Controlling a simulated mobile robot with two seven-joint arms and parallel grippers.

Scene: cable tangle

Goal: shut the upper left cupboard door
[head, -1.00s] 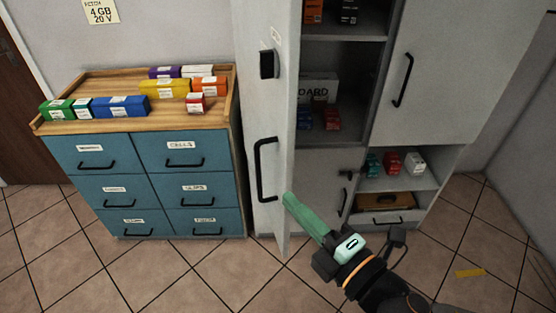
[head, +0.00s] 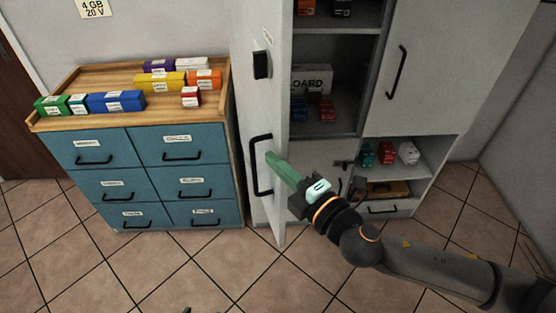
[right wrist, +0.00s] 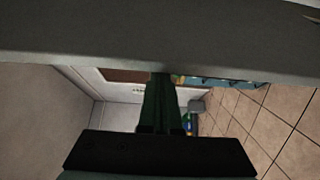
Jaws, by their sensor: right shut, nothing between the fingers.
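The upper left cupboard door (head: 262,95) stands wide open, swung out toward me, and I see it at a steep angle. Its outer face, with a black bar handle (head: 255,165), faces left. My right gripper (head: 270,156) is shut and empty. Its green fingers cross in front of the door's free edge, and their tips are close by the handle; I cannot tell whether they touch. In the right wrist view the green fingers (right wrist: 160,105) point away below a broad grey surface. A small dark green tip at the head view's bottom edge may be my left gripper (head: 187,310).
The open cupboard shows shelves with small boxes and a white carton (head: 311,79). The upper right door (head: 425,70) is shut. A blue drawer cabinet (head: 135,175) with a wooden tray top (head: 105,122) stands left of the open door. Tiled floor is clear in front.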

